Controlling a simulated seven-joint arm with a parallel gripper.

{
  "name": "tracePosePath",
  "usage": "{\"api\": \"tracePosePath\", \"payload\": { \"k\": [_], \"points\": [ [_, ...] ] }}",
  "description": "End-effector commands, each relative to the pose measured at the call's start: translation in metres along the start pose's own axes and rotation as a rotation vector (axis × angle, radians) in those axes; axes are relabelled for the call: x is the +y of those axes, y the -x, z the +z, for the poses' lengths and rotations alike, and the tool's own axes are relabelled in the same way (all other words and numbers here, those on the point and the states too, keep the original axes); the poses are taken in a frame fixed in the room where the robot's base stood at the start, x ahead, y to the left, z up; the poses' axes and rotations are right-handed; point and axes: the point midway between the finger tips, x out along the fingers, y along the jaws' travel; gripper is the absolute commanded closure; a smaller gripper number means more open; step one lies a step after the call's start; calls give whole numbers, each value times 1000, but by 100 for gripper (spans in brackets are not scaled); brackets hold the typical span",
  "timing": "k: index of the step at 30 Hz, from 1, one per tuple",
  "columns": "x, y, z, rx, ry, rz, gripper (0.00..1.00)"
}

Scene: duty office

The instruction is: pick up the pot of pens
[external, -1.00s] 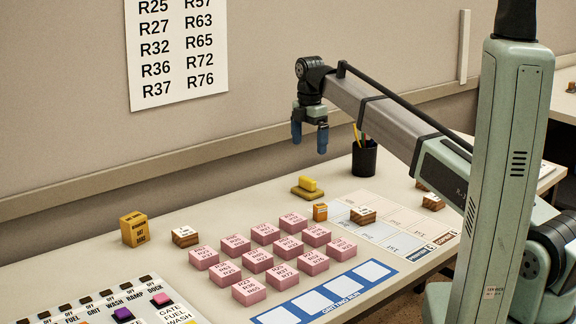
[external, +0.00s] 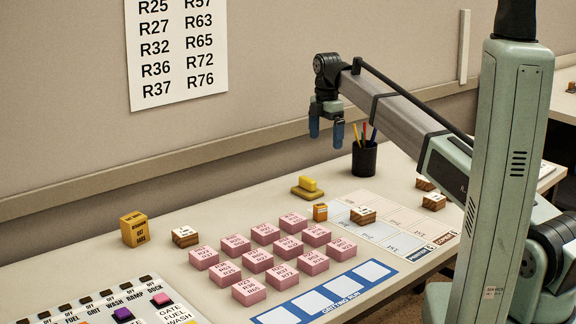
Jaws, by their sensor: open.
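The pot of pens (external: 364,158) is a black cylinder standing upright near the back of the table, with several coloured pens sticking out of its top. My gripper (external: 326,136) has blue fingers that point down. It is open and empty, in the air to the left of the pot and a little higher than it. I see no contact between the fingers and the pot. My forearm passes above and to the right of the pens.
A yellow block on a base (external: 308,187) lies left of the pot. Pink labelled blocks (external: 257,260) fill the middle of the table. A small orange box (external: 320,212) and wood-sided blocks (external: 363,215) stand nearby. A wall (external: 290,60) rises behind.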

Motion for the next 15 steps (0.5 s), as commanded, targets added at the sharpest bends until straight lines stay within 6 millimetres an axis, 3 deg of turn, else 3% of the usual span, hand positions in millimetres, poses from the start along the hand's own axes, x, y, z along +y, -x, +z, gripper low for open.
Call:
{"api": "tracePosePath", "payload": {
  "k": [1, 6, 15],
  "points": [
    [-5, 6, 26, -2, -33, 7, 0],
    [-23, 20, 88, -5, -114, 27, 0],
    [-49, 41, 152, 9, -202, 72, 0]
  ]
}}
